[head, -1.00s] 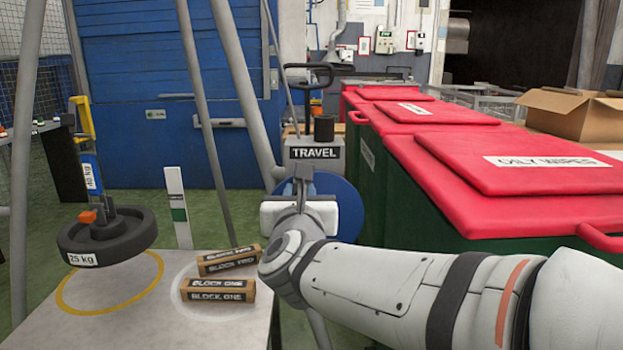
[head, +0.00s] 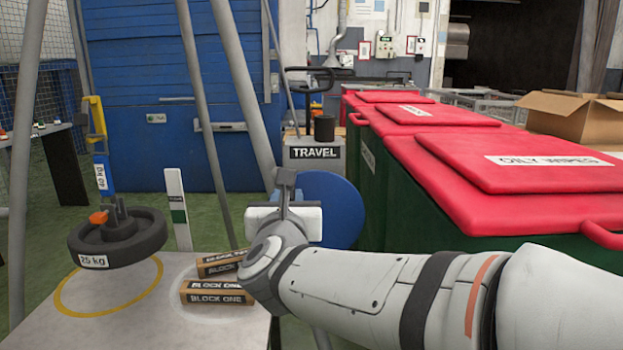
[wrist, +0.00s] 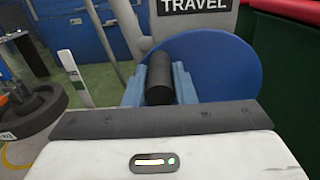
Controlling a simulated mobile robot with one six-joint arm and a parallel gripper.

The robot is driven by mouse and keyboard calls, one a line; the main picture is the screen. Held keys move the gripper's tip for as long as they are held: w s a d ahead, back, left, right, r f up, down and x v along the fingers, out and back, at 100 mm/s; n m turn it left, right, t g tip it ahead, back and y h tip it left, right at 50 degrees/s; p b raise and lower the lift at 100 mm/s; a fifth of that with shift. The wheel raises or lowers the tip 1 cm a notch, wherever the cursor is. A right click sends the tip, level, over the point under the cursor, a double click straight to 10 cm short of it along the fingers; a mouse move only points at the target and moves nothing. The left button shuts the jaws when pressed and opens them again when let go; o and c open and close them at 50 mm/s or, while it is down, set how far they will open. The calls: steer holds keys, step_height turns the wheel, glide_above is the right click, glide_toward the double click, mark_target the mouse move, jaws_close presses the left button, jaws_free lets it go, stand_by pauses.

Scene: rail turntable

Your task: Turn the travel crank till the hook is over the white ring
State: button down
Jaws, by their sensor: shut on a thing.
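The blue crank wheel (head: 338,205) stands under the TRAVEL sign (head: 315,152). My gripper (head: 284,182) is at the wheel's left side in the head view. In the wrist view its fingers (wrist: 160,85) are shut on the black crank handle (wrist: 159,76). The hook with its orange latch (head: 98,217) hangs at the left under a blue and yellow 40 kg scale (head: 101,160), with a dark 25 kg weight (head: 120,243) on it. The weight hangs above the yellow ring, left of the white ring (head: 178,303) on the table.
Two brown blocks, one marked BLOCK ONE (head: 217,293), lie inside the white ring on the grey table (head: 150,330). A small post (head: 178,208) stands behind the table. Grey frame legs rise beyond it. Green bins with red lids (head: 500,175) line the right side.

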steer(key=shift+a+f+b, duration=0.95)
steer(key=shift+a, duration=0.05)
steer(key=shift+r, duration=0.1)
steer(key=f, duration=0.1)
steer(key=a+f+b, duration=0.1)
steer(key=shift+a+f, duration=0.1)
steer(key=shift+f, duration=0.2)
steer(key=shift+r, duration=0.2)
